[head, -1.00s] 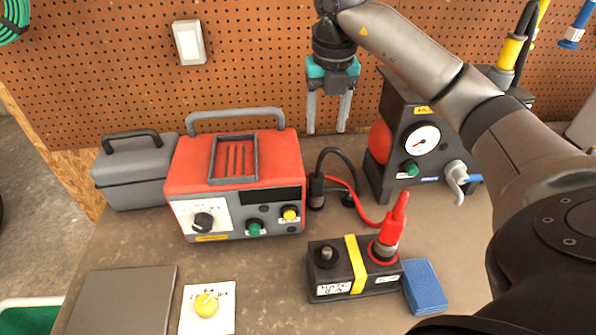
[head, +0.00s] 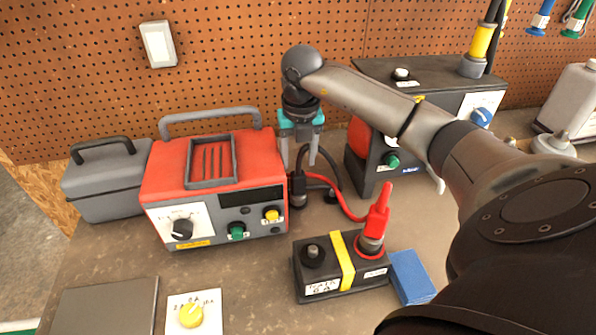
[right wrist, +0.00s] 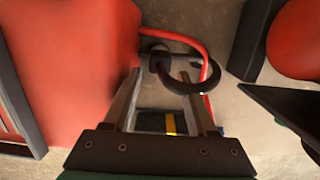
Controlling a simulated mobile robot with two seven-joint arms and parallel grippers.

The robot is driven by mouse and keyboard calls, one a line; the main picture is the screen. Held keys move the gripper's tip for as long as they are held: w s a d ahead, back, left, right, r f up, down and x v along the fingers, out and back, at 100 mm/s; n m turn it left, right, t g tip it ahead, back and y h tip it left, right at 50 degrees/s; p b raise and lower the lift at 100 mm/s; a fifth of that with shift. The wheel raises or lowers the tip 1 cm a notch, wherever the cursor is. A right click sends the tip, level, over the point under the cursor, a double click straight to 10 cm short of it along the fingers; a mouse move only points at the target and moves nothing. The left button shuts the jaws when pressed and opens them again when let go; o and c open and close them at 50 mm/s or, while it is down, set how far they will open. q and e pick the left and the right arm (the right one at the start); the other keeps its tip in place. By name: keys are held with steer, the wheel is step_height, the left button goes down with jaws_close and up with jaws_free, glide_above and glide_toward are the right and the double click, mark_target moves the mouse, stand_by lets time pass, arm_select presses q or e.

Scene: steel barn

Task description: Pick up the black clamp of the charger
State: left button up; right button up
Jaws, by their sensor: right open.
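The red charger (head: 217,165) stands on the bench, with a grey handle and front knobs. Its black clamp (head: 297,190) stands upright just right of the charger, with a black cable looping behind it. In the right wrist view the clamp (right wrist: 159,55) and its cable loop lie near the fingertips. My right gripper (head: 299,163) points down, open and empty, just above the clamp; its fingers partly cover the cable. The red clamp (head: 377,215) sits on the right terminal of the black battery (head: 318,284). My left gripper is not in view.
A dark machine (head: 362,172) with a red cylinder stands close right of the clamp, behind my right arm. A grey toolbox (head: 105,183) is left of the charger. A blue block (head: 411,277) lies beside the battery. A pegboard (head: 225,60) closes off the back.

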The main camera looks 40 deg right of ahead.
mark_target(298, 174)
steer(key=f, duration=0.3)
steer(key=shift+w+d+f, duration=0.15)
steer(key=shift+w+f, duration=0.05)
steer(key=shift+f, duration=0.15)
jaws_close()
steer(key=shift+r, duration=0.1)
